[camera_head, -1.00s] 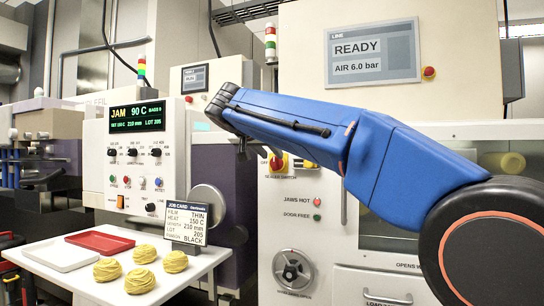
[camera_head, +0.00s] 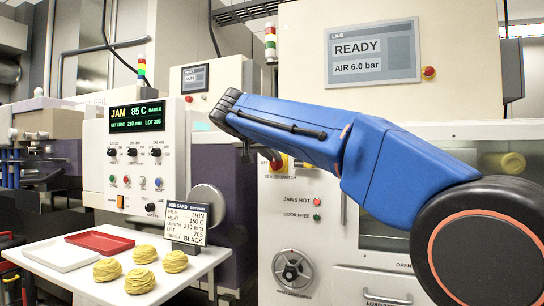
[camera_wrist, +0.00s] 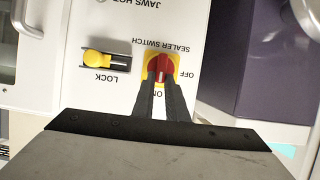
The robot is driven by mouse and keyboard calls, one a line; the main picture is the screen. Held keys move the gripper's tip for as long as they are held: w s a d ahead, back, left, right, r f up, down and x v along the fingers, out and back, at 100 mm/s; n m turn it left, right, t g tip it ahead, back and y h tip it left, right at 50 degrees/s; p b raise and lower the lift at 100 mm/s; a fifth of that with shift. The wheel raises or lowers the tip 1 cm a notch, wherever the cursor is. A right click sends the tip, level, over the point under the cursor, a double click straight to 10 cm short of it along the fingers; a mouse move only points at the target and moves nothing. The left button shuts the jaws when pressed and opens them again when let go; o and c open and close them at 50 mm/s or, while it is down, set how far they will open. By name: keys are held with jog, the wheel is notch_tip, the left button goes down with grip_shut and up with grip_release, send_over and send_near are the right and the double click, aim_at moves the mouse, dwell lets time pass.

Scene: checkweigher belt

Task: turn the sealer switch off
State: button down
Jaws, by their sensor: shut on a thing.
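The sealer switch (camera_wrist: 160,66) is a red knob on a yellow plate, seen upside down in the wrist view with OFF at its right and ON below it. My gripper (camera_wrist: 161,82) is shut on the red knob, one dark finger on each side. The knob's grip looks roughly upright in that picture; the fingers partly cover it and the ON label, so its exact setting is unclear. In the head view the switch (camera_head: 277,161) shows just below my blue arm, partly hidden; the gripper's fingertips cannot be made out there.
A yellow LOCK slide (camera_wrist: 105,59) sits beside the switch. A display (camera_head: 137,117) reads JAM, 85 C. A white table (camera_head: 110,285) holds trays and yellow nests.

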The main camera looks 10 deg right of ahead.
jog(key=shift+w+a+f+n+g+h, duration=0.35)
jog(key=shift+n+h, duration=0.9)
jog(key=shift+n, duration=1)
jog(key=shift+w+a+f+n+g+h, duration=0.15)
jog(key=shift+a+f+n+h, duration=0.4)
jog(key=shift+n+h, duration=1.15)
jog(key=shift+w+a+f+n+g+h, duration=0.1)
jog(key=shift+w+a+f+n+h, duration=0.4)
jog(key=shift+n, duration=2.25)
jog(key=shift+s+d+h, duration=0.15)
jog(key=shift+d+h, duration=0.05)
jog(key=shift+h, duration=0.05)
jog(key=c, duration=1.8)
grip_release()
jog(key=shift+o, duration=0.2)
